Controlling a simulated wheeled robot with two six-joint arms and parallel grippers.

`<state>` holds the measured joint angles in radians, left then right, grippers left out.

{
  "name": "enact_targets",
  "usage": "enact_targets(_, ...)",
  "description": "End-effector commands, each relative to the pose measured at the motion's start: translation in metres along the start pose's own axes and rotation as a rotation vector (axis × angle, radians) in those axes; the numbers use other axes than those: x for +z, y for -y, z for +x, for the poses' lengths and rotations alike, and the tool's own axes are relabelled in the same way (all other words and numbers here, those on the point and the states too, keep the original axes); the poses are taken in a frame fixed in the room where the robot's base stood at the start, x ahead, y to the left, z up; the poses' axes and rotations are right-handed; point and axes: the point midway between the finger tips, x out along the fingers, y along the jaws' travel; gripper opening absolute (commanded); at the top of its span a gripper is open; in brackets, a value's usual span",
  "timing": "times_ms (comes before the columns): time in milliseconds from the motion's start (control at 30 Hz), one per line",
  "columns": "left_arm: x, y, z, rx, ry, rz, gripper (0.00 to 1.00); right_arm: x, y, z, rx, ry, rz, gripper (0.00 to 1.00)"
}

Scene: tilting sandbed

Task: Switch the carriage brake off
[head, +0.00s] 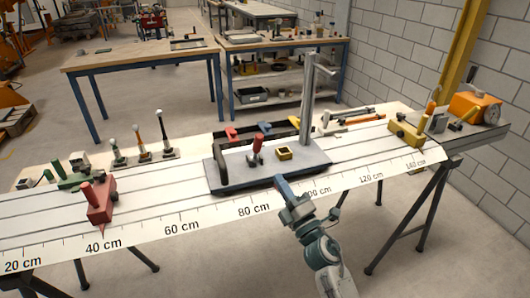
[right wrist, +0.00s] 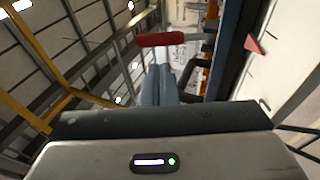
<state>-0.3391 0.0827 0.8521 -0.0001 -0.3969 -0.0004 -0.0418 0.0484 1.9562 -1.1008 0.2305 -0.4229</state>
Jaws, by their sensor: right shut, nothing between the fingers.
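The grey carriage (head: 222,181) sits on the long rail bench, around the 80 to 100 cm marks. A lever with a red grip (head: 257,145) stands on its deck, left of a small yellow square block (head: 284,154). I take this lever for the brake, but no label is readable. My right gripper (head: 281,181) is shut and empty at the carriage's front edge, in front of the lever and apart from it. In the right wrist view a red grip (right wrist: 165,39) lies across, just beyond the shut fingers (right wrist: 160,70). My left gripper is out of view.
A red clamp block (head: 100,206) stands near 40 cm and a yellow stop (head: 406,134) near the right end. A tall grey post (head: 307,95) rises at the carriage's back right. The scale strip (head: 180,226) runs along the front edge.

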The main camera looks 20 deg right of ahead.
Motion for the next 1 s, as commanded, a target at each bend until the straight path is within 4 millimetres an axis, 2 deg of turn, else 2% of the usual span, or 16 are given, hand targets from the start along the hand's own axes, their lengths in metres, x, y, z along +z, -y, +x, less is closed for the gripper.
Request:
enact_targets(167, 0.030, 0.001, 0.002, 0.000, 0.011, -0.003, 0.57, 0.001, -0.003, 0.027, 0.001, 0.001, 0.001, 0.00)
enact_targets(300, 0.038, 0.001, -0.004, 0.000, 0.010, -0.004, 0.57, 0.001, -0.004, 0.056, 0.002, 0.001, 0.002, 0.00)
enact_targets(500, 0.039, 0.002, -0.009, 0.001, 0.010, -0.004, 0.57, 0.000, -0.001, 0.081, 0.000, 0.001, 0.001, 0.00)
enact_targets(667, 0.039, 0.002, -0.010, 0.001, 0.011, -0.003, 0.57, 0.000, 0.000, 0.088, -0.001, 0.001, 0.001, 0.00)
enact_targets(1000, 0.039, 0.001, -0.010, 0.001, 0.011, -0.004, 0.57, 0.000, 0.000, 0.089, -0.001, 0.000, 0.001, 0.00)
